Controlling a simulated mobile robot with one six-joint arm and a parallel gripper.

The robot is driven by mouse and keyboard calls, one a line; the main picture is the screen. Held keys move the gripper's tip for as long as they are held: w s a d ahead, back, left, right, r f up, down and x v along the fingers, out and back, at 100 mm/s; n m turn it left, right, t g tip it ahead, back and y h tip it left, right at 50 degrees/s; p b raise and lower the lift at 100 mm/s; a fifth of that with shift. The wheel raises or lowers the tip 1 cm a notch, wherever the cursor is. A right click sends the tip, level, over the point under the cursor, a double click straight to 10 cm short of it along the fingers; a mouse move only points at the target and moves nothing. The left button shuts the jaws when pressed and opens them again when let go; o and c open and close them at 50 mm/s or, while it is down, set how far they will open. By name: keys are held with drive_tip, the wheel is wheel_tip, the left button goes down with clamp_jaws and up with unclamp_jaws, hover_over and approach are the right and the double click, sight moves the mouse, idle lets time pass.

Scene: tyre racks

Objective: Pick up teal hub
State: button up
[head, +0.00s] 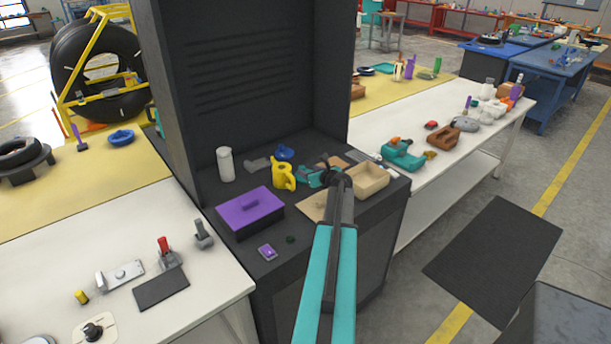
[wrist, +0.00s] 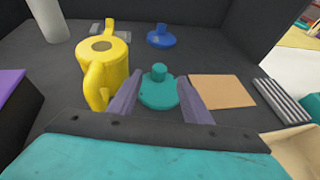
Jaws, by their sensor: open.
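The teal hub (wrist: 158,89) is a flat round disc with a short knob on top. It lies on the dark surface of the cabinet, between the two fingers of my gripper (wrist: 158,97) in the wrist view. The gripper is open, with a purple-grey finger on each side of the hub. I cannot tell whether either finger touches it. In the head view my gripper (head: 318,179) is over the cabinet shelf, right of the yellow jug, and the hub is hard to make out there.
A yellow jug (wrist: 103,66) stands close left of the gripper. A blue lidded piece (wrist: 161,36) lies behind the hub. A tan square (wrist: 222,91) and a grey ribbed block (wrist: 281,101) lie to the right. A purple-lidded box (head: 250,209) and a tan tray (head: 368,181) are nearby.

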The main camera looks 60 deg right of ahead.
sight(302, 167)
idle(0.4)
drive_tip(key=shift+p+x, duration=0.8)
drive_tip(key=shift+x, duration=0.35)
drive_tip(key=shift+p+x, duration=0.6)
drive_tip(key=shift+x, duration=0.85)
drive_tip(key=shift+w+r, duration=0.1)
clamp_jaws()
